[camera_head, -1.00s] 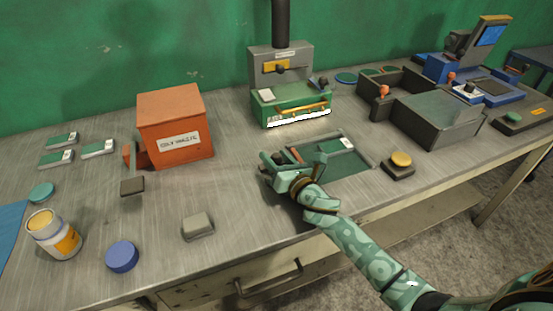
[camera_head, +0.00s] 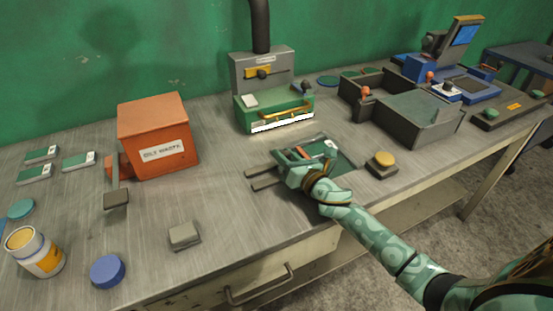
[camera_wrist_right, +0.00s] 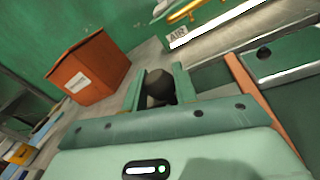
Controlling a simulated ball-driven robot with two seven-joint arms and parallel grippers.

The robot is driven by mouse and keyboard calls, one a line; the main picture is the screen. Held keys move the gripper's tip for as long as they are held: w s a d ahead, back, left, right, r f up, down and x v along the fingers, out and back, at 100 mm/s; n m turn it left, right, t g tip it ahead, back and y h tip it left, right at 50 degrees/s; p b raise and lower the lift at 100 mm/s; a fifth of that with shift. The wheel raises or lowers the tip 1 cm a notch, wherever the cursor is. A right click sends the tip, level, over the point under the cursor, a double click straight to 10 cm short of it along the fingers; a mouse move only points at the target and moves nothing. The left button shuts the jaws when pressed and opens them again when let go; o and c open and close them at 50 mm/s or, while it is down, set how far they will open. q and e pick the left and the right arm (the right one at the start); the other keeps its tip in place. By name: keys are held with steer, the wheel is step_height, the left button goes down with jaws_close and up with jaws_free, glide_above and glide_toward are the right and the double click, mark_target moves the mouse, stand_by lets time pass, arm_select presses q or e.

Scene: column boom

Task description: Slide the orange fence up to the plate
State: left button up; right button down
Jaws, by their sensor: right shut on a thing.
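The orange fence (camera_head: 303,153) is a thin strip in the dark fixture at the table's front middle. In the right wrist view it runs as an orange bar (camera_wrist_right: 262,105) just right of my gripper. My right gripper (camera_head: 290,160) is shut on a dark rounded knob (camera_wrist_right: 158,86) beside the fence. The green plate (camera_wrist_right: 285,58) lies on the fence's right side; in the head view its white label (camera_head: 331,145) shows. Fence and plate look very close; whether they touch along their length I cannot tell. My left gripper is not in view.
Two dark rails (camera_head: 264,179) stick out left of the gripper. A yellow button (camera_head: 381,160) stands right of the fixture, and a green press (camera_head: 275,108) behind it. An orange waste box (camera_head: 158,138) is at the left. The table between box and rails is clear.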

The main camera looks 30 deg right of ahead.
steer(key=c, duration=1.1)
jaws_free()
steer(key=shift+c, duration=0.2)
steer(key=s, duration=0.5)
steer(key=s+d, duration=0.1)
steer(key=s, duration=0.5)
steer(key=s+p, duration=0.1)
steer(key=s, duration=0.4)
steer(key=shift+s+d, duration=0.15)
steer(key=shift+d, duration=0.2)
